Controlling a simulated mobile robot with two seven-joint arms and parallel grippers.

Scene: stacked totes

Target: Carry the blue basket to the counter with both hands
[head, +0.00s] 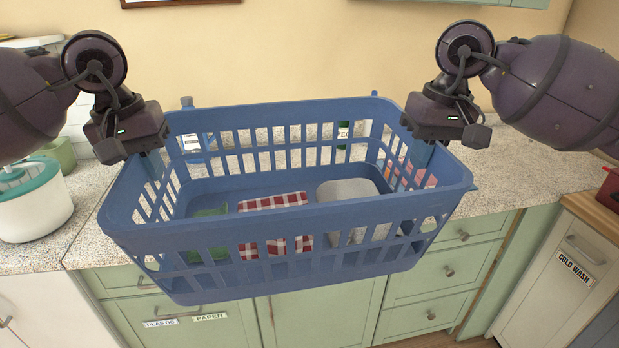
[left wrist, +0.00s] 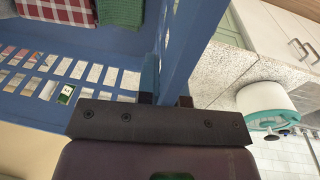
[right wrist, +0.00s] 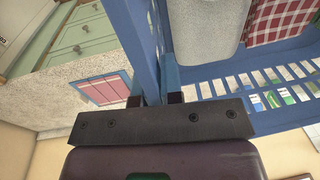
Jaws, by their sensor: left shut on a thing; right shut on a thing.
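The blue basket (head: 300,222) hangs between my two grippers in the head view, over the front edge of the speckled counter (head: 85,236). It holds a red-and-white checked cloth (head: 272,202), a grey-white folded item (head: 346,192) and a green item (head: 210,224). My left gripper (head: 150,158) is shut on the basket's left rim; the rim also shows in the left wrist view (left wrist: 182,58). My right gripper (head: 424,146) is shut on the right rim, which shows in the right wrist view (right wrist: 138,42). The fingertips are partly hidden by the basket in the head view.
A white pot with a teal lid (head: 32,205) stands on the counter at left. Bottles stand behind the basket. A pink-and-blue item (right wrist: 104,90) lies on the counter near the right side. Green drawers (head: 440,275) are below.

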